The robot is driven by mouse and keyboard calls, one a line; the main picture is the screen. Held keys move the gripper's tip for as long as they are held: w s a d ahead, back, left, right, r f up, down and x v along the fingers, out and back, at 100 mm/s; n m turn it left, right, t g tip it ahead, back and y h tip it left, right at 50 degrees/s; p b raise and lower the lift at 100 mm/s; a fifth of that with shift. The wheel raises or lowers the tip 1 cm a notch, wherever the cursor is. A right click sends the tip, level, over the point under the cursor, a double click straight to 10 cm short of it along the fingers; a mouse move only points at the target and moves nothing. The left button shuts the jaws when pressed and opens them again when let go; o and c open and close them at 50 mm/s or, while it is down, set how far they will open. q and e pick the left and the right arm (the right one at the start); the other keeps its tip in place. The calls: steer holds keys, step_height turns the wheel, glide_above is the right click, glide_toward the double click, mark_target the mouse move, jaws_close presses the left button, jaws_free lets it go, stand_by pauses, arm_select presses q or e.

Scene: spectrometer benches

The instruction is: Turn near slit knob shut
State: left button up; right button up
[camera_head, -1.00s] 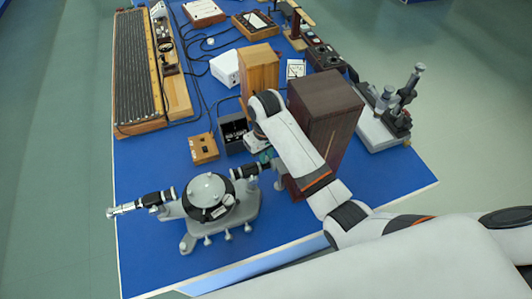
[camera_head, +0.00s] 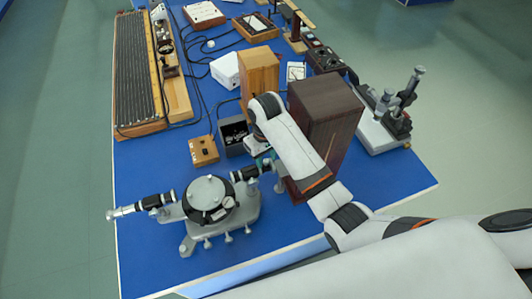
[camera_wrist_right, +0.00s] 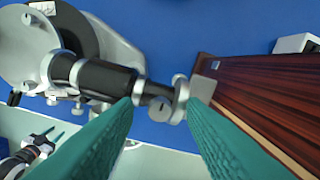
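The spectrometer (camera_head: 212,200) stands at the near left of the blue bench, with a round grey table and two dark tubes. Its right-hand tube (camera_head: 243,173) ends at the slit, beside my right gripper (camera_head: 265,160), mostly hidden behind my arm. In the right wrist view, the slit end has a silver ring and a small round grey knob (camera_wrist_right: 160,108). The teal fingers of my right gripper (camera_wrist_right: 159,108) are apart on either side of the knob, with a gap visible. My left gripper (camera_wrist_right: 55,135) shows small at the lower left of that view, its fingers apart.
A dark wooden box (camera_head: 325,120) stands close right of my right gripper; its grained side (camera_wrist_right: 265,105) fills the right of the wrist view. A small wooden switch box (camera_head: 204,151) and a black box (camera_head: 232,135) stand behind. The bench's near right is clear.

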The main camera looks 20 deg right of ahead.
mark_target(266, 159)
step_height(266, 159, up, 12)
stand_by(0.6)
stand_by(0.4)
